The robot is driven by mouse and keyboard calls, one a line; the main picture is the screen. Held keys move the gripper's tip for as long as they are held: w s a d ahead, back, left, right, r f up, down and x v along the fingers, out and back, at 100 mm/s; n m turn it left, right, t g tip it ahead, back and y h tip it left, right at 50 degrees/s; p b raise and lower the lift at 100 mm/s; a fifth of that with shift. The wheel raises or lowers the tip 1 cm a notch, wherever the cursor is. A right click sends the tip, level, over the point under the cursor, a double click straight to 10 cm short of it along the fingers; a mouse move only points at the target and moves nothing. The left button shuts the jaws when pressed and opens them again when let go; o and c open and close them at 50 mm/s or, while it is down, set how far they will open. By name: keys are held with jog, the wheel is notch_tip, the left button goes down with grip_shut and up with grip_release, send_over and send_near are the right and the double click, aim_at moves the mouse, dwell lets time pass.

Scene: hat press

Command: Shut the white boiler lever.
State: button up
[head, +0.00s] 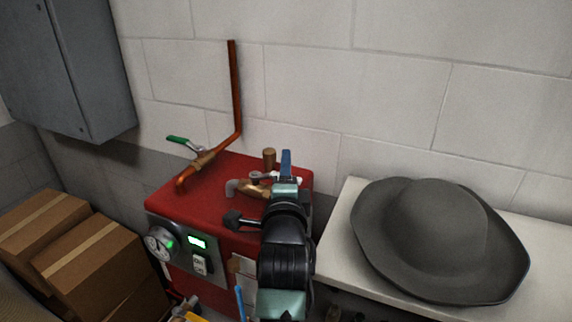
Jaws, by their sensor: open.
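The red boiler (215,190) stands against the wall, with copper pipework and brass fittings on top. A small piece of what looks like the white lever (297,177) shows at its right rear, beside a brass fitting. My arm hides most of it, so I cannot tell its angle. My gripper (286,184) is at the far end of my arm, over the right part of the boiler top. It is open, its fingers largely hidden by my wrist. I cannot tell whether it touches the lever. A blue upright piece (286,162) shows just beyond.
A green-handled valve (180,141) sits on the copper pipe (236,95) at left. The boiler front has a gauge (158,243) and lit display (197,243). Cardboard boxes (95,265) stand left, under a grey cabinet (75,70). A grey hat (435,235) lies on the pale table (335,225) at right.

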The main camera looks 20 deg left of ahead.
jog(key=shift+w, duration=0.1)
grip_shut()
dwell(1.4)
